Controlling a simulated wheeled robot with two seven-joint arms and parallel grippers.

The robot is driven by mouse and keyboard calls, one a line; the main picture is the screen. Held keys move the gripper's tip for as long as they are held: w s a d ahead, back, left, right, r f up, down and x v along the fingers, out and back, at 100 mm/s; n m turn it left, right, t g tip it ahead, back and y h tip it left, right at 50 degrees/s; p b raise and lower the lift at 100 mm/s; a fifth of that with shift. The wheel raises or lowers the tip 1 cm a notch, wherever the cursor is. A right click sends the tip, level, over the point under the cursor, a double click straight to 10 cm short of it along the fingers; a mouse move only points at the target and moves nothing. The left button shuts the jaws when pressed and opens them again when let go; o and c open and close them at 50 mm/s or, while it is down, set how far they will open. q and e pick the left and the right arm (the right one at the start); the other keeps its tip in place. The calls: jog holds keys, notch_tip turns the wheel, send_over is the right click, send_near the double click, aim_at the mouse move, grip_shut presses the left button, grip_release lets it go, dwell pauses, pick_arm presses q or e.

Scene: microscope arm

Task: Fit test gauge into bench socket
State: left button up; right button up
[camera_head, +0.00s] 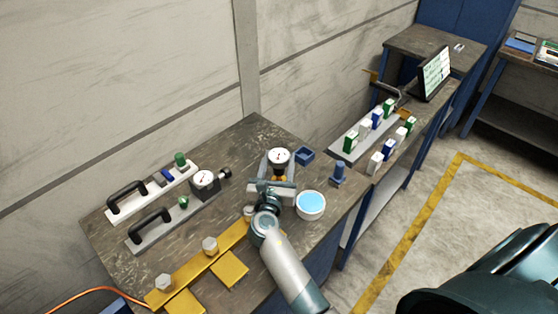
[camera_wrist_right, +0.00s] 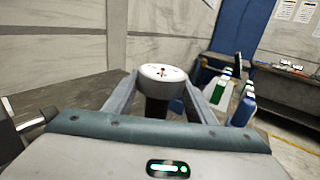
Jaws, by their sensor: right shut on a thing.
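The test gauge (camera_head: 279,157) has a round white dial and a brass-coloured lower part. My right gripper (camera_head: 276,170) is shut on it, a finger on each side, over the bench near the back. In the right wrist view, the dial (camera_wrist_right: 162,72) tops a dark body between my fingers (camera_wrist_right: 160,95). The gauge looks roughly upright. Its lower end is hidden, so I cannot tell whether it touches anything. I cannot tell for sure which part is the bench socket; a small blue open block (camera_head: 305,155) sits just right of the gauge. My left gripper is not in view.
Right of my gripper stand a white tub with blue contents (camera_head: 311,205) and a blue post (camera_head: 338,174). Left are handled panels, one with a second gauge (camera_head: 205,181). A yellow bar (camera_head: 190,269) with hex heads lies in front.

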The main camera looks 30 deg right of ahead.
jog(key=shift+p, duration=0.5)
dwell(1.3)
jog(key=shift+f+b, duration=0.9)
jog(key=shift+f, duration=0.35)
dwell(0.4)
jog(key=o, duration=1.2)
jog(key=shift+s+f, duration=0.1)
jog(key=shift+f, duration=0.05)
